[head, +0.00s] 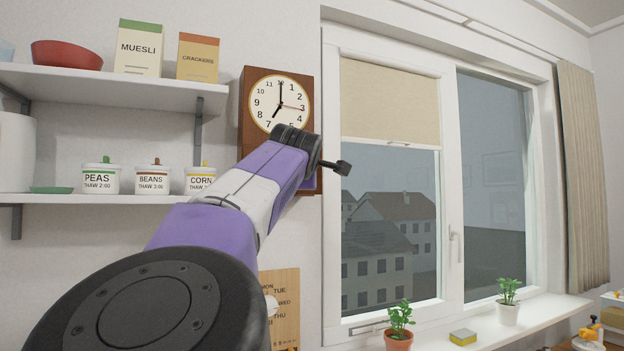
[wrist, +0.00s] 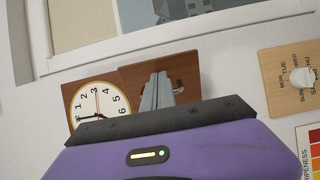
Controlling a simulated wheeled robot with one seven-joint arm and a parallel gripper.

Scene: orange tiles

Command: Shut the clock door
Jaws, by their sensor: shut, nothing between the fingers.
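A brown wooden wall clock (head: 279,88) with a round white face hangs between the shelves and the window. Its lower part is mostly hidden behind my arm in the head view. In the wrist view the clock (wrist: 68,92) lies sideways, with a brown door panel (wrist: 188,72) next to its face. The panel's edge is offset from the case and it seems to stand out from it; how far I cannot tell. My gripper (wrist: 158,78) is shut and empty, its grey fingers in front of this panel. Contact cannot be told. The fingers are hidden in the head view.
Shelves (head: 120,80) with boxes, a bowl and labelled jars are on the left. The window (head: 390,220) is close on the clock's right, above a sill with potted plants (head: 399,320). A wooden day board (head: 285,300) hangs below the clock.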

